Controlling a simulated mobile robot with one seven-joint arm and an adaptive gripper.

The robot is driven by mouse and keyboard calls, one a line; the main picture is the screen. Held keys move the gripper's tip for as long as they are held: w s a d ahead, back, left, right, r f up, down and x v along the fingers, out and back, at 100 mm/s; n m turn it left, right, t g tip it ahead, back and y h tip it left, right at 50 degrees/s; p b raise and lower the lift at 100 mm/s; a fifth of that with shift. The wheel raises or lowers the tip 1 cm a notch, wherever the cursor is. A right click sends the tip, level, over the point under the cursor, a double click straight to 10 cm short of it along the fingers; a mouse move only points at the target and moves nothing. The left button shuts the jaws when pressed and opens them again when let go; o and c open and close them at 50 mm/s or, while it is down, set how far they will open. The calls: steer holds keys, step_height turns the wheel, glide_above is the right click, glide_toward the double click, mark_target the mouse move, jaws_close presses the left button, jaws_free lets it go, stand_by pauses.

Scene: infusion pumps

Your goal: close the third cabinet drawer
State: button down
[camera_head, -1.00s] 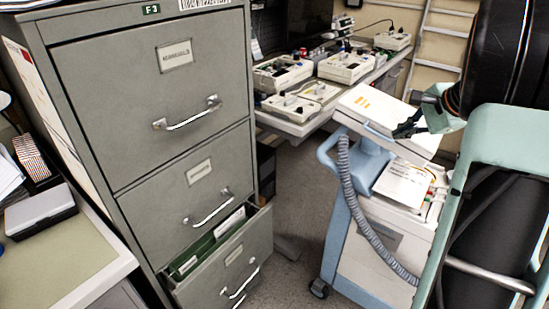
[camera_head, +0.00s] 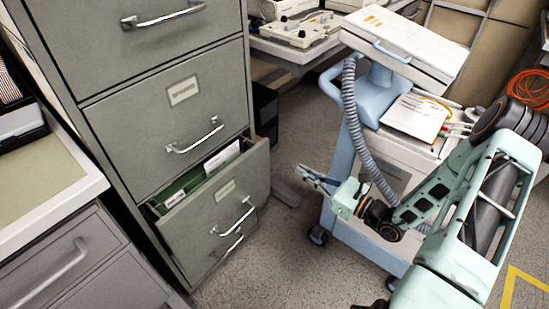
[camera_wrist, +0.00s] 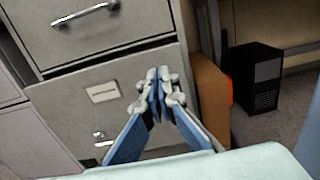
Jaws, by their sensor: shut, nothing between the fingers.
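The grey filing cabinet (camera_head: 160,110) stands at the left in the head view. Its third drawer (camera_head: 205,222) is pulled part way out, with green hanging files and white papers (camera_head: 222,155) showing inside. The drawer front has a label and a metal handle (camera_head: 232,215). My gripper (camera_head: 304,175) is right of the drawer front, apart from it, with its fingers pointing left towards the cabinet. In the wrist view the blue-grey fingers (camera_wrist: 158,76) meet at the tips, empty, and overlap a labelled drawer front (camera_wrist: 75,118). They hide part of that front.
A blue and white cart (camera_head: 345,190) with a ribbed hose stands close behind my gripper. A desk with a drawer (camera_head: 50,262) is at the left front. A black box (camera_wrist: 256,78) sits on the floor beyond the cabinet. Open floor (camera_head: 285,265) lies before the drawer.

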mark_target(260, 146)
steer(key=b+x, duration=0.3)
steer(key=x, duration=0.9)
steer(key=shift+w+a, duration=0.15)
steer(key=shift+a, duration=0.2)
steer(key=shift+w+a, duration=0.4)
steer(key=shift+x, duration=2.45)
